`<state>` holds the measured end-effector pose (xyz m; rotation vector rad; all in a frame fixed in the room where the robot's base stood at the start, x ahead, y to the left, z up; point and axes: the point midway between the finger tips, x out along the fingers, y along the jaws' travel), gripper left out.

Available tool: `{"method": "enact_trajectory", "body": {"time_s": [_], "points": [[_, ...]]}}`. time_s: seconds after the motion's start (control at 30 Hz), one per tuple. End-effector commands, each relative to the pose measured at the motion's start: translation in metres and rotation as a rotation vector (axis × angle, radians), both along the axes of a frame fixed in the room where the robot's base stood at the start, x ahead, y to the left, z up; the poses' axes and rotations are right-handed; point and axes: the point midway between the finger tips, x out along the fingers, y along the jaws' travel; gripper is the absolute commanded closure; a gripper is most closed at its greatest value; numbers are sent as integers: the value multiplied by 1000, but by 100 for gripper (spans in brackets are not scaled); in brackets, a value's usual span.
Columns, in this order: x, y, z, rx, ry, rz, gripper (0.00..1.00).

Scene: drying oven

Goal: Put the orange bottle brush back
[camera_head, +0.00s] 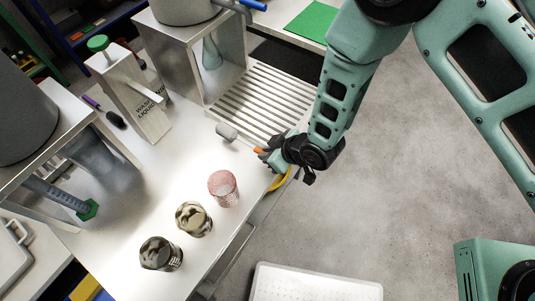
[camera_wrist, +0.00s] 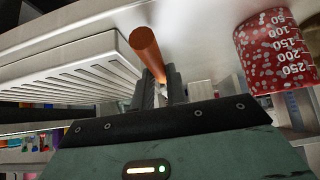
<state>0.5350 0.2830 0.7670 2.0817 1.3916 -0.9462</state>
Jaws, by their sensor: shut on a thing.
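The orange bottle brush shows its orange handle (camera_wrist: 147,50) in the wrist view and a small orange part (camera_head: 259,150) at my gripper in the head view. My gripper (camera_head: 268,154) is shut on the brush near the bench's right edge, between the slatted drying rack (camera_head: 262,103) and the red-speckled beaker. In the wrist view, the dark fingers (camera_wrist: 160,92) close around the handle. I cannot tell whether the brush touches the bench.
A red-speckled beaker (camera_head: 223,187) and two dark-patterned beakers (camera_head: 193,218) (camera_head: 160,254) stand along the bench edge. A waste liquid container (camera_head: 130,90) stands at the back left, beside a purple-handled brush (camera_head: 103,112). A white perforated tray (camera_head: 315,286) is at the bottom. Bench space left of the beakers is clear.

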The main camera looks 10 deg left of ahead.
Motion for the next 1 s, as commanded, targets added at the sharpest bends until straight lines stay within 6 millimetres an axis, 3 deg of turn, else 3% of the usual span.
{"method": "enact_trajectory", "body": {"time_s": [0.2,0.6,0.63,0.7,1.0], "points": [[0,0,-25,-1,0,0,100],[0,0,-31,0,0,-1,100],[0,0,-30,0,1,-1,80],[0,0,-29,0,1,-1,64],[0,0,-27,0,0,0,64]]}}
